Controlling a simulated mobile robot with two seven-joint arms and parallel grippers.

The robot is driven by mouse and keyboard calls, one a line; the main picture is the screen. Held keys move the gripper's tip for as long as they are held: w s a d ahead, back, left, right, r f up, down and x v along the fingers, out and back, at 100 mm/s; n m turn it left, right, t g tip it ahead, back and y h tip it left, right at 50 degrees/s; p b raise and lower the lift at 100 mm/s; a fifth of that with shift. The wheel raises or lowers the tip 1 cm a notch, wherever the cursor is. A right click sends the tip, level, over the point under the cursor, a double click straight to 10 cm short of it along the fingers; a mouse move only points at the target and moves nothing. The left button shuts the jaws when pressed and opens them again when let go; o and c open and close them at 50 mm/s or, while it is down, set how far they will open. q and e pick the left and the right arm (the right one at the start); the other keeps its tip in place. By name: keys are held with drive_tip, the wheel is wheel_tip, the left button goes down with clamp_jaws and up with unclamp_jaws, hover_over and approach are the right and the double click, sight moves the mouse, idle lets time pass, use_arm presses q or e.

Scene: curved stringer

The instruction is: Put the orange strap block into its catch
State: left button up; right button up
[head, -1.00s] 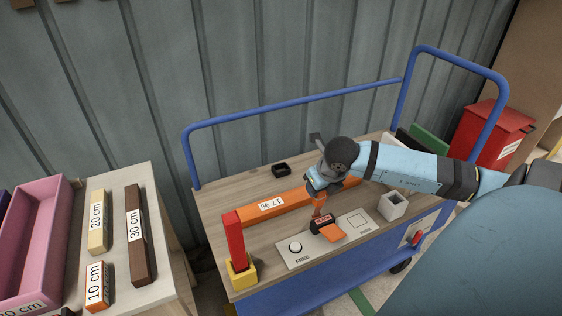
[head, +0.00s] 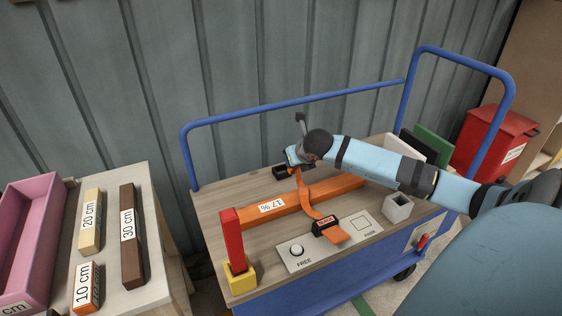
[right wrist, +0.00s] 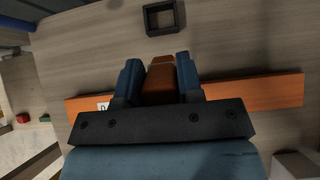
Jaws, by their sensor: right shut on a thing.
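My right gripper (head: 299,160) is shut on the orange strap block. The block (right wrist: 160,84) shows between the two blue fingers in the right wrist view; in the head view the gripper mostly hides it. The black square catch (head: 281,172) sits on the trolley top behind the beam, close to the gripper. In the right wrist view the catch (right wrist: 160,17) lies ahead of the block, apart from it. My left gripper is not in view.
The beam's left end is beside a red post (head: 232,238) in a yellow foot. A grey plate (head: 300,254) with a white button and a hollow grey block (head: 397,208) stand at the front. A blue rail (head: 300,100) runs behind. Labelled bars lie on the left table.

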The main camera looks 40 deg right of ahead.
drive_tip(key=w+f, duration=0.1)
drive_tip(key=w, duration=0.1)
drive_tip(key=w+d+f+b, duration=0.1)
drive_tip(key=w, duration=0.1)
drive_tip(key=w+d+f+b, duration=0.1)
drive_tip(key=w, duration=0.1)
drive_tip(key=shift+w, duration=0.4)
drive_tip(key=shift+w+d+f, duration=0.15)
drive_tip(key=shift+w+f, duration=0.05)
drive_tip(key=shift+f, duration=0.3)
drive_tip(key=shift+b+x, duration=0.45)
drive_tip(key=shift+x, duration=0.4)
drive_tip(key=shift+w+g, duration=0.15)
drive_tip(key=shift+g, duration=0.55)
drive_tip(key=g, duration=0.1)
drive_tip(key=w+g+y, duration=0.1)
drive_tip(key=shift+d+g+b, duration=0.15)
drive_tip(key=shift+g+b, duration=0.15)
drive_tip(key=shift+b, duration=0.05)
drive_tip(key=shift+s+f+b, duration=0.1)
drive_tip(key=shift+f+b, duration=0.2)
drive_tip(key=shift+f, duration=0.55)
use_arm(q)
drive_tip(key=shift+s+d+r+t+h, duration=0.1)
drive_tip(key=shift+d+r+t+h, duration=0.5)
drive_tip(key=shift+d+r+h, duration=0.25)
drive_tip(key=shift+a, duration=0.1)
